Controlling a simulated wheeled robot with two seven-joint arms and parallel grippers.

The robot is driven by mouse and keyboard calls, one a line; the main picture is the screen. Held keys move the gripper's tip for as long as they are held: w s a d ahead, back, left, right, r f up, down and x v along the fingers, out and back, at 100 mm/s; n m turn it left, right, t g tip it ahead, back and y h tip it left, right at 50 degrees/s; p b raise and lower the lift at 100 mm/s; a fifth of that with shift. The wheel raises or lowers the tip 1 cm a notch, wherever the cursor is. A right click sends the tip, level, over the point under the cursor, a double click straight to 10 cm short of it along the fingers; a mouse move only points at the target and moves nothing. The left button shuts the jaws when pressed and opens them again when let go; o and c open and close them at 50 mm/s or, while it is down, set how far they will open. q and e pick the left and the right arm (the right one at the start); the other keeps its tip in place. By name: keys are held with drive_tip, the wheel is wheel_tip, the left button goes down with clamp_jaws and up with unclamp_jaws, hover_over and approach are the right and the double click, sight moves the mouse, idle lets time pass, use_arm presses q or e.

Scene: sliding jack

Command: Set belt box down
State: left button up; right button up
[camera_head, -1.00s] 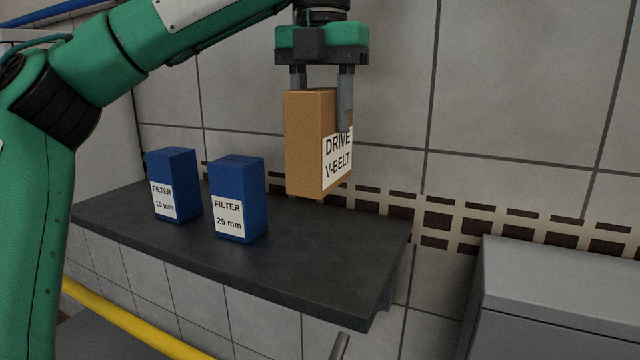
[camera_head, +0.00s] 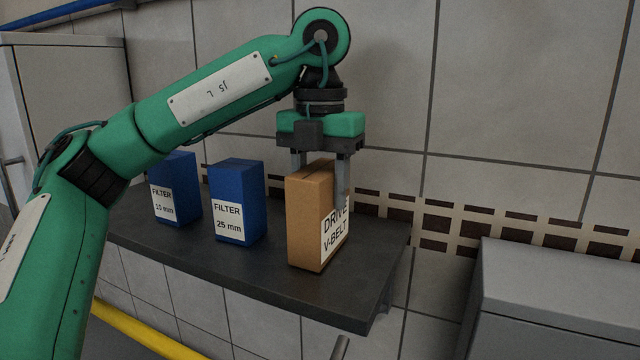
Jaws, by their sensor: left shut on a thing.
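The belt box (camera_head: 306,222) is a brown carton with a white label reading "DRIVE V-BELT". It stands upright at the right part of the dark shelf (camera_head: 270,278), its bottom at or very near the shelf surface; I cannot tell whether it bears its full weight there. My left gripper (camera_head: 320,182) points down from above and is shut on the upper part of the box, one finger on each side. The near finger covers part of the label. My right gripper is not in view.
A tiled wall is behind. A grey cabinet (camera_head: 560,300) stands at the lower right. A yellow rail (camera_head: 135,330) runs below the shelf.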

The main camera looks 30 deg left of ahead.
use_arm(q)
drive_tip(key=shift+s, duration=0.1)
drive_tip(key=shift+f, duration=0.2)
drive_tip(key=o, duration=1.2)
drive_tip(key=shift+r, duration=0.1)
drive_tip(key=shift+r, duration=6.1)
